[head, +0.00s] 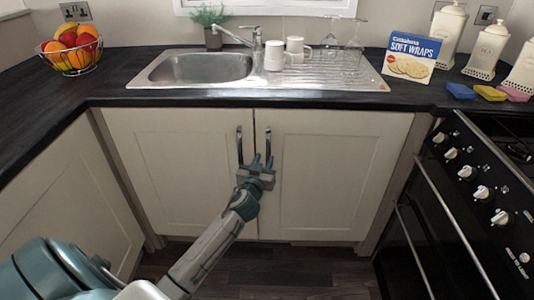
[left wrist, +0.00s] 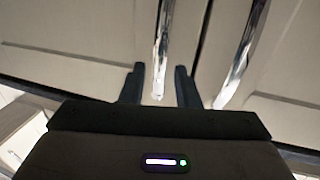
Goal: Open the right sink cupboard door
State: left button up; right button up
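The right sink cupboard door (head: 335,175) is a cream panel under the sink and looks closed, flush with the left door (head: 178,165). Its chrome bar handle (head: 268,138) stands upright by the centre seam. My left gripper (head: 264,160) is at the lower part of this handle in the head view. In the left wrist view, its two dark fingers (left wrist: 159,86) are apart, with one chrome handle (left wrist: 162,50) running between them and gaps at the sides. A second handle (left wrist: 242,52) is outside them, to the right. My right gripper is not in view.
The dark worktop (head: 110,90) with the sink (head: 205,68) lies above the doors. The left door's handle (head: 239,145) is close beside my gripper. An oven (head: 450,215) stands at the right, and another cupboard front (head: 70,195) at the left. Dark floor (head: 290,262) lies below.

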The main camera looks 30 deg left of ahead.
pick_arm(q)
jog(key=shift+x, duration=2.1)
grip_shut()
